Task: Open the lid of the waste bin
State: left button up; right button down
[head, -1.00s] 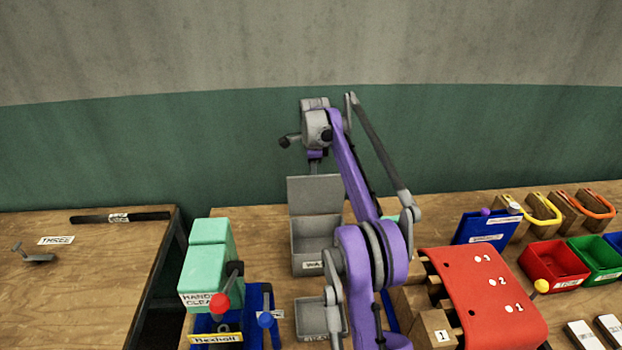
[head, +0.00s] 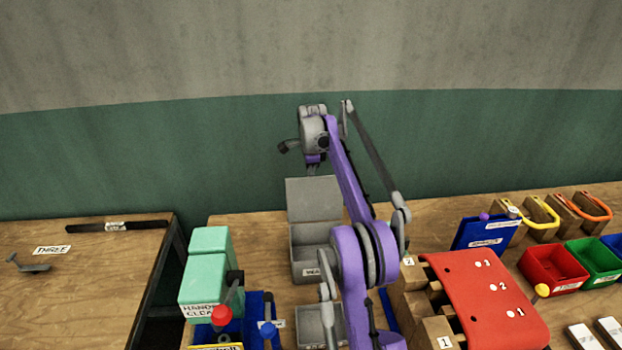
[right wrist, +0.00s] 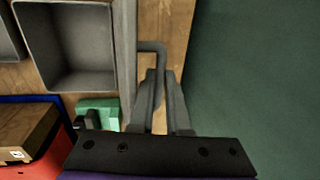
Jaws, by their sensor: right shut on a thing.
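The grey waste bin (head: 309,272) stands on the wooden bench, left of my right arm. Its grey lid (head: 312,200) is up, standing steeply at the back of the bin, and the inside is exposed. In the right wrist view the open bin (right wrist: 77,50) is at upper left, with the lid (right wrist: 125,50) seen nearly edge-on. My right gripper (right wrist: 161,85) is shut on the lid's bent grey handle (right wrist: 151,46). In the head view the right gripper (head: 312,170) is small at the lid's top edge. My left gripper is out of view.
Left of the bin stand green hand-cleaner boxes (head: 205,285) and a blue press with red and blue knobs. A smaller grey tray (head: 309,325) lies in front. A red numbered cover (head: 487,300) stands to the right. A green wall is close behind.

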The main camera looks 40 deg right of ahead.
jog(key=c, duration=1)
grip_release()
jog(key=shift+w+d+f, duration=0.1)
jog(key=shift+w+d, duration=0.1)
jog(key=shift+w, duration=0.2)
jog(key=shift+o, duration=0.6)
jog(key=shift+w+f, duration=0.1)
jog(key=shift+f, duration=0.1)
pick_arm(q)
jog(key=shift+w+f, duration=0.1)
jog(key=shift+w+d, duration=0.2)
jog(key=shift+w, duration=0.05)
pick_arm(e)
notch_tip(320, 180, up, 8)
jog(key=s, duration=0.1)
jog(key=shift+s+a, duration=0.4)
jog(key=shift+r, duration=0.1)
